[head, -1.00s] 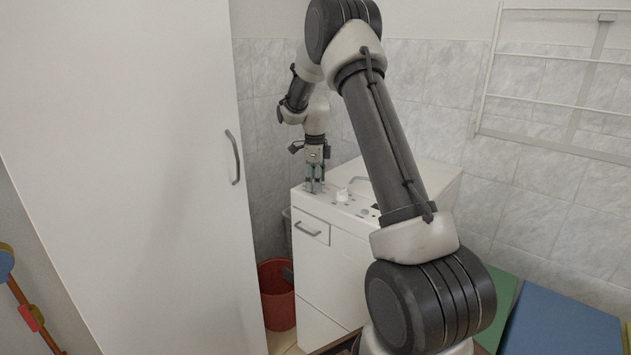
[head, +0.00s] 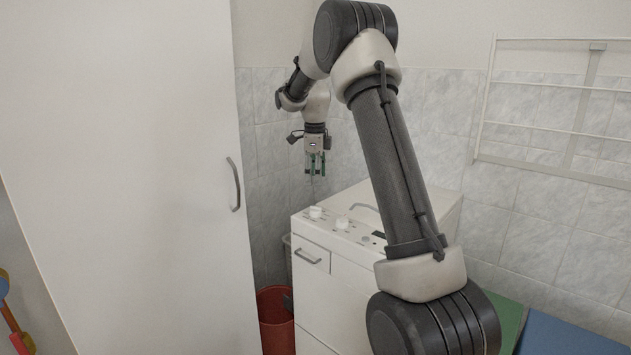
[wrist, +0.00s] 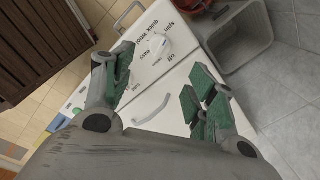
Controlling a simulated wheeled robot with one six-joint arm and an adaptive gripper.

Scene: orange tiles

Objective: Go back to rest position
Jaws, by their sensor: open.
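My gripper (head: 315,165) hangs fingers down above the left end of the white washing machine's top panel (head: 360,241). It is open and empty, with clear air between its green-padded fingers and the panel. In the wrist view my gripper (wrist: 160,88) has its fingers spread wide, with the panel below. A white knob (wrist: 157,45) with printed labels around it lies below and between the fingers. In the head view two white knobs show on the panel, the left one (head: 315,212) just under my gripper.
A tall white cabinet (head: 120,150) stands at the left, close to the machine. A red bin (head: 275,318) sits between them on the floor. A wall rack (head: 555,115) hangs at the right. Blue and green boards (head: 570,335) lie low at the right. A grey basket (wrist: 242,40) is beside the machine.

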